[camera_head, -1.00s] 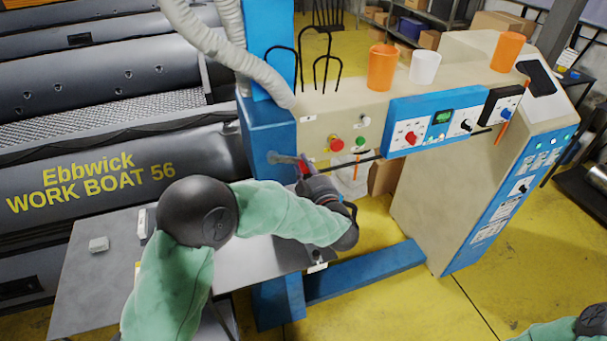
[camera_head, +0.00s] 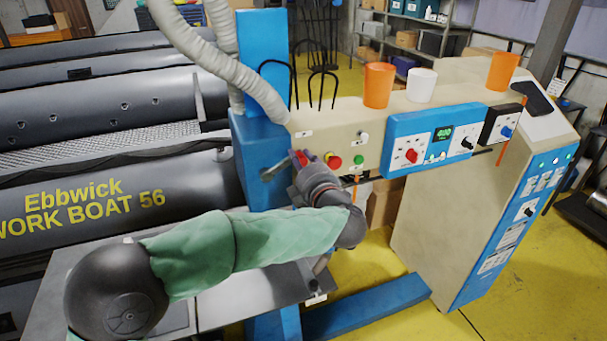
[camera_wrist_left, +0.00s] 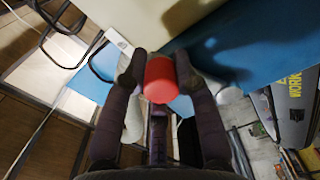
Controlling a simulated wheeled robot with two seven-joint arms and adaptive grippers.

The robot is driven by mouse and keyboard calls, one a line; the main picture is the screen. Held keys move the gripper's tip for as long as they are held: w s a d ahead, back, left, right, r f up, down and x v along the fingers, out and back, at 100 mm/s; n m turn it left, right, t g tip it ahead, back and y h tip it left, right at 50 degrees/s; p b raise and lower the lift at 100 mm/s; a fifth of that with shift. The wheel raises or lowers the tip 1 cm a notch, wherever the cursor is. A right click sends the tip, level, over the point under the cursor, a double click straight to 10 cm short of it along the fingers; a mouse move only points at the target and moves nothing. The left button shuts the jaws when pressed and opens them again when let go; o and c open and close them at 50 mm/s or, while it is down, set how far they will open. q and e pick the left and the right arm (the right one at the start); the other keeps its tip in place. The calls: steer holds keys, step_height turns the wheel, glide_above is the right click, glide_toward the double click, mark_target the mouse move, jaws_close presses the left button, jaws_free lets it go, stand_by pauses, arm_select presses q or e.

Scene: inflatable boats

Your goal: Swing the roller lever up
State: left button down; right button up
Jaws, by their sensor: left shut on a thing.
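The roller lever (camera_head: 280,167) is a grey metal arm on the side of the blue post of the machine. It slants up to the right and ends in a red knob (camera_head: 299,158). My left gripper (camera_head: 302,163) is shut on the red knob, which sits between both fingertips in the left wrist view (camera_wrist_left: 159,79). The fingers hide part of the knob in the head view. My right gripper is not in view.
A red push button (camera_head: 333,161) and a green one (camera_head: 360,160) lie close to the right of my left gripper. A grey hose (camera_head: 215,62) hangs above. The grey work boat (camera_head: 110,190) lies at left, behind a metal table (camera_head: 245,299).

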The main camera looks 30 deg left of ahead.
arm_select(q)
steer(key=shift+s+a+r+n+b, duration=0.15)
steer(key=shift+r+n+b, duration=0.2)
steer(key=shift+n, duration=0.1)
steer(key=shift+s+a+r+n+b, duration=0.15)
steer(key=shift+r+n+b, duration=0.1)
steer(key=shift+r+n, duration=0.15)
steer(key=c, duration=1)
jaws_free()
steer(key=shift+f, duration=0.1)
steer(key=shift+s+d, duration=0.25)
steer(key=shift+d, duration=0.15)
steer(key=v, duration=1.1)
